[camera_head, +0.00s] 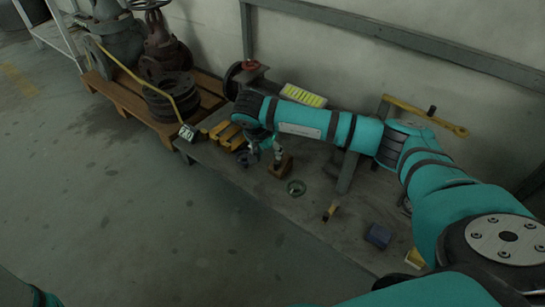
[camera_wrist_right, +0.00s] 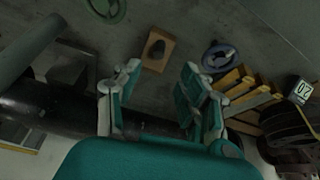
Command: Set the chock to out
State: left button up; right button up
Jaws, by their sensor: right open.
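A small wooden block with a dark knob (camera_head: 282,165) is on the grey bench; I take it to be the chock, but cannot be sure. It also shows in the right wrist view (camera_wrist_right: 158,54), beyond the fingertips. My right gripper (camera_head: 264,152) is above the bench, just left of the block in the head view. In the wrist view its two fingers (camera_wrist_right: 160,84) are spread wide with nothing between them. The gripper and block look apart. My left gripper is not in view; only a bit of teal arm shows at the bottom left.
Yellow bars (camera_head: 226,135) lie left of the gripper. A green ring (camera_head: 296,188), a yellow-black piece (camera_head: 331,210) and a blue block (camera_head: 378,236) are on the bench. Valves and dark discs (camera_head: 172,97) stand on a pallet. Floor at left is clear.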

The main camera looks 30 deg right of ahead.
jog(key=shift+v, duration=1.4)
